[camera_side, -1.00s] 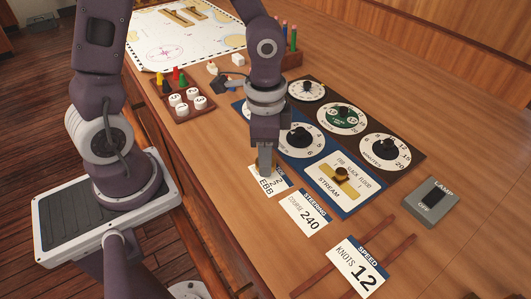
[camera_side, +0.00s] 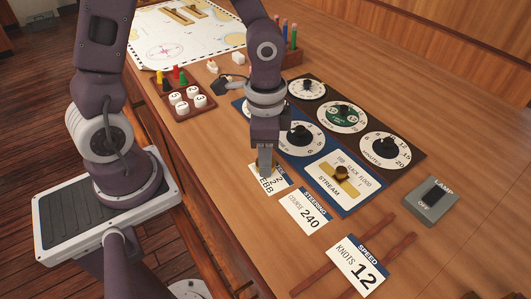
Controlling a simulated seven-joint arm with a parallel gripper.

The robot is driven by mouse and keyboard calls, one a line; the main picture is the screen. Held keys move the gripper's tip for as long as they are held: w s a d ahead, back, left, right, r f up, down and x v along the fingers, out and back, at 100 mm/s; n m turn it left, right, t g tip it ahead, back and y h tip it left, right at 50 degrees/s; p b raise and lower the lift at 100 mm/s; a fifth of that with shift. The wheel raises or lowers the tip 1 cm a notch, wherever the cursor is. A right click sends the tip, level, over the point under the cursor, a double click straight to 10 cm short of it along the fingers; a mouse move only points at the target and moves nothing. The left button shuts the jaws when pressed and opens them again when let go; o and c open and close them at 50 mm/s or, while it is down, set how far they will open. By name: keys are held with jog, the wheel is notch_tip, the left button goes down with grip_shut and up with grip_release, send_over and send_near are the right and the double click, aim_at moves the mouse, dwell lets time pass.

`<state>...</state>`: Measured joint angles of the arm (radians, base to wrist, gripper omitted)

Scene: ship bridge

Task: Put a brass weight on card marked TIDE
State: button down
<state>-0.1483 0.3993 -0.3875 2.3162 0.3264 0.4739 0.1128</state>
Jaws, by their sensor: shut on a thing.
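The tide card (camera_side: 268,186) is a white card near the table's front edge, with EBB readable on it; its upper part is hidden by my gripper. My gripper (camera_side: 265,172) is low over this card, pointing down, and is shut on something. The thing in its jaws is too hidden to make out, so I cannot tell whether it touches the card. A small brass piece (camera_side: 341,173) with a knob stands on the STREAM panel (camera_side: 322,192) to the right.
A STEERING card (camera_side: 306,212) lies just right of the tide card, and a SPEED card (camera_side: 357,267) lies beyond it on dark strips. Dial panels (camera_side: 383,150) stand behind. A lamp switch box (camera_side: 430,203) is at right. A peg tray (camera_side: 189,112) is at left.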

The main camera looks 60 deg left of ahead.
jog(key=c, duration=0.8)
grip_release()
jog(key=shift+o, duration=0.2)
notch_tip(320, 180, up, 6)
jog(key=shift+r, duration=0.25)
jog(key=s+a+r+n+t, duration=0.4)
jog(key=s+r+n, duration=0.3)
jog(key=s+r, duration=0.3)
jog(key=shift+s+r+t, duration=0.35)
jog(key=shift+r+t, duration=0.4)
jog(key=shift+t, duration=0.05)
